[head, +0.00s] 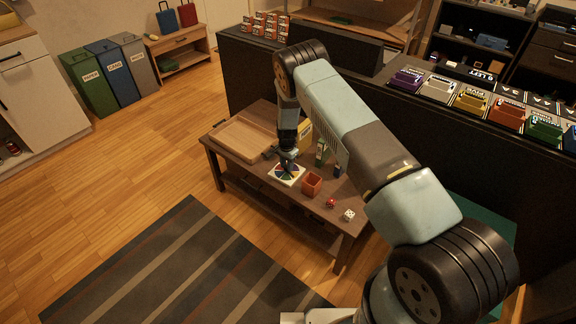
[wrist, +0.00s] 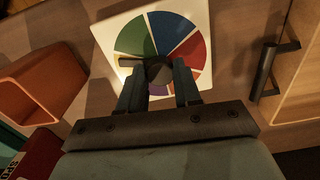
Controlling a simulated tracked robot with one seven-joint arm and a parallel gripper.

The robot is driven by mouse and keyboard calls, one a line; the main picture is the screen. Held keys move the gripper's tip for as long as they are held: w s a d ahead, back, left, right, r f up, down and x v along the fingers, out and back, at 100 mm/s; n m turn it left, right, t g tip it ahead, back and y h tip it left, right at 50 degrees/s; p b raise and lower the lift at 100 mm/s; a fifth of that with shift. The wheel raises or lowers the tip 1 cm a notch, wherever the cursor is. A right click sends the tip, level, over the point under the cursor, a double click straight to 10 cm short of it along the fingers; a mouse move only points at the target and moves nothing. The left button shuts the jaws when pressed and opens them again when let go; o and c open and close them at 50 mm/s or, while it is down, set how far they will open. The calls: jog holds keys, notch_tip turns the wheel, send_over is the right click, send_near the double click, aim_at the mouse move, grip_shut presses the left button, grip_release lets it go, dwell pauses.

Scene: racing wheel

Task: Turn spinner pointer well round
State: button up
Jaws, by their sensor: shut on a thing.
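The spinner board (head: 288,180) is a white square on the low wooden table, with a disc of coloured wedges. It also shows in the wrist view (wrist: 112,33), with green, blue and red wedges clearest. My gripper (head: 287,163) is directly above the board, reaching down to its centre. In the wrist view my gripper (wrist: 159,78) has one finger on each side of the dark round hub of the spinner pointer (wrist: 160,70) and is shut on it. A thin dark bar, seemingly the pointer's arm, extends left from the hub. The fingers hide the disc's near part.
An orange cup (head: 312,184) stands close to the board's right, with a red die (head: 331,203) and white die (head: 349,215) beyond. A wooden tray (head: 243,138) with a dark handle lies left.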

jog(key=shift+m, duration=0.3)
jog(key=o, duration=1)
jog(key=shift+o, duration=0.2)
notch_tip(320, 180, up, 14)
jog(key=shift+f, duration=0.15)
dwell(0.5)
